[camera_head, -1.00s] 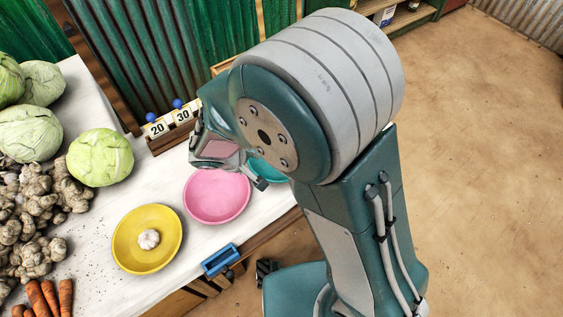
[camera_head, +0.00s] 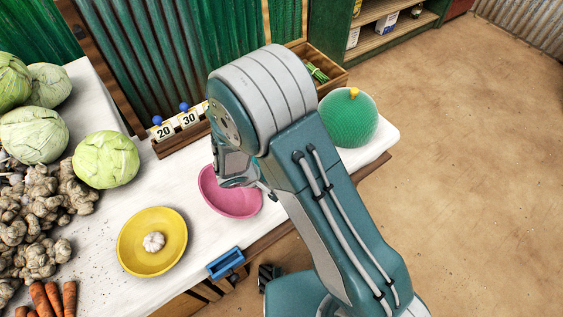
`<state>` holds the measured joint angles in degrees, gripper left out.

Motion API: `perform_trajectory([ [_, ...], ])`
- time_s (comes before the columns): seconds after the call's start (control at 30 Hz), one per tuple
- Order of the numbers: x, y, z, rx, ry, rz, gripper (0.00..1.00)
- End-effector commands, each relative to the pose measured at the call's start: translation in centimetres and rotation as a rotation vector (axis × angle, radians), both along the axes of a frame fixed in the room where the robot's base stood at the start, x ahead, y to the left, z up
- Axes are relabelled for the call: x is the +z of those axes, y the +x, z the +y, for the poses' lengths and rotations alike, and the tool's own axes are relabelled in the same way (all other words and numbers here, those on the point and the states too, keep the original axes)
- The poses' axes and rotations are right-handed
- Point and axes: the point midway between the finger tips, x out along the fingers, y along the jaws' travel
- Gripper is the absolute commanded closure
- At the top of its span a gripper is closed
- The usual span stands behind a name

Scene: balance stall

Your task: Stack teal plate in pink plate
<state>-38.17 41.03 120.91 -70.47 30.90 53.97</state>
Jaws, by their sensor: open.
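The pink plate (camera_head: 228,203) lies on the white table, right of the yellow plate, its upper part covered by my gripper. My gripper (camera_head: 247,187) is over the upper right part of the pink plate, partly hidden by my arm. One finger shows at the plate's right rim; I cannot tell whether it touches. I see nothing held between the fingers. The teal plate is not visible in this view; my arm covers the table right of the pink plate.
A yellow plate (camera_head: 138,255) holds a garlic bulb (camera_head: 153,242). A blue-handled item (camera_head: 226,262) is at the front edge. Number cards (camera_head: 177,125) stand behind. Cabbages (camera_head: 105,159), ginger and carrots fill the left. A green netted ball (camera_head: 348,117) sits at the right end.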

Motion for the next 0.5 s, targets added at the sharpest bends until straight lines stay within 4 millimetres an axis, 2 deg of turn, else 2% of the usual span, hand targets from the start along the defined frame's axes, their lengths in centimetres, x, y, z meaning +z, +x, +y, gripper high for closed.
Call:
perform_trajectory([
  [0.1,-0.79,0.33,-0.42,-0.001,0.001,0.002,0.53],
  [0.3,-0.87,0.34,-0.23,0.000,-0.001,0.001,0.53],
  [0.33,-0.90,0.33,-0.20,0.000,-0.001,0.000,0.57],
  [0.37,-0.91,0.34,-0.19,-0.001,-0.002,0.000,0.71],
  [0.4,-0.92,0.34,-0.18,0.000,-0.002,0.001,0.88],
  [0.43,-0.92,0.34,-0.18,0.000,-0.002,0.001,1.00],
  [0.5,-0.91,0.33,-0.18,-0.001,-0.002,0.000,1.00],
])
